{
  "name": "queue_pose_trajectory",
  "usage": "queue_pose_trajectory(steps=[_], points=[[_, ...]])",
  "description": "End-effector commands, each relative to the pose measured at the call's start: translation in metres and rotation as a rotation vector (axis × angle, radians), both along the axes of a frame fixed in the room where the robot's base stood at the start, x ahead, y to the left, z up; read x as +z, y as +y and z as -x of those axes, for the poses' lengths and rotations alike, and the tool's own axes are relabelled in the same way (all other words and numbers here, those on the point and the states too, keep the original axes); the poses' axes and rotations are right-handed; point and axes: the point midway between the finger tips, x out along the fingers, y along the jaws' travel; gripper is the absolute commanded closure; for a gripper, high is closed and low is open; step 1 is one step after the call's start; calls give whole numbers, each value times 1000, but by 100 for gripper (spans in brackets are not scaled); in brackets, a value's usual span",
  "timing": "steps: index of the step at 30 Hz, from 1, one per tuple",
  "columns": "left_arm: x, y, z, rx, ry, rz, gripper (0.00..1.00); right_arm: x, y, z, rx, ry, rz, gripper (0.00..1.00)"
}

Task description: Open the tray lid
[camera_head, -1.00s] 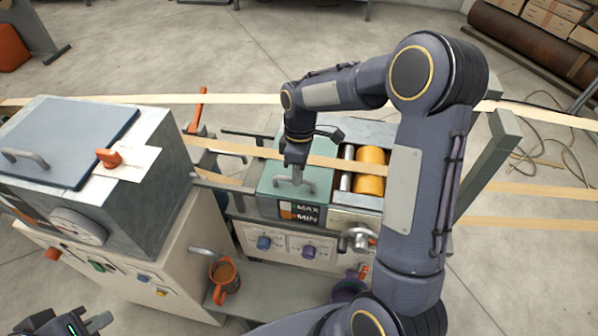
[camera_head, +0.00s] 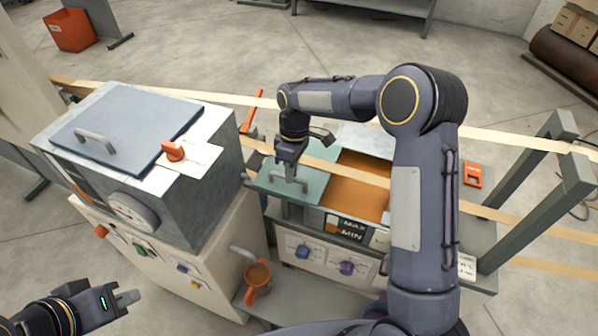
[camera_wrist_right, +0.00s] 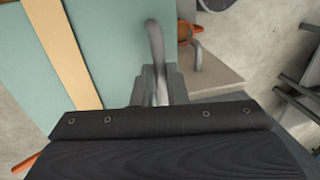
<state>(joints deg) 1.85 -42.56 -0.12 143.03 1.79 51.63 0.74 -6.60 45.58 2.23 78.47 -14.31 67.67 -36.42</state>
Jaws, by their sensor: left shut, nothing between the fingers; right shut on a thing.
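The green tray lid (camera_head: 312,188) sits shifted left on the machine's tray, its left part reaching past the body. The orange inside of the tray (camera_head: 357,198) shows uncovered right of the lid. My right gripper (camera_head: 289,164) is shut on the grey lid handle (camera_head: 291,180). In the right wrist view, the fingers (camera_wrist_right: 158,88) close around the handle (camera_wrist_right: 155,42), with the green lid (camera_wrist_right: 105,35) beside it. My left gripper (camera_head: 127,299) is shut and empty at the lower left, away from the lid. My right arm hides the tray's right end.
A grey cabinet with a blue lid (camera_head: 125,125) stands left of the tray. A wooden strip (camera_head: 345,172) crosses above the lid and tray. A grey post frame (camera_head: 535,185) rises at the right.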

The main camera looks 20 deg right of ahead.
Motion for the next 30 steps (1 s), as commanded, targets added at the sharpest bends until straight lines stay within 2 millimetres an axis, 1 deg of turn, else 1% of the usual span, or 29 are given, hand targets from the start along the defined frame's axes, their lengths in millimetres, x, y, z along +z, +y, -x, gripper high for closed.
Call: queue_pose_trajectory(steps=[7, 8, 12, 20, 23, 26, 30], points=[[0, 0, 0, 0, 0, 0, 100, 1, 0, -1, 0, -2, -1, 100], [0, 0, 0, 0, 0, 0, 100, 1, 0, -1, 0, -2, -1, 85], [0, 0, 0, 0, 0, 0, 100, 1, 0, 0, 0, -2, -1, 67], [0, 0, 0, 0, 0, 0, 100, 0, 0, 0, 0, -1, -1, 66], [-1, 0, 0, 0, 0, 0, 100, 5, -1, -1, 0, -3, 0, 66], [-4, 0, 0, 0, 0, 0, 100, 17, -2, -4, -2, -5, -1, 66], [-7, 0, 0, 0, 0, 0, 100, 42, -5, -8, -1, -5, -2, 66]])
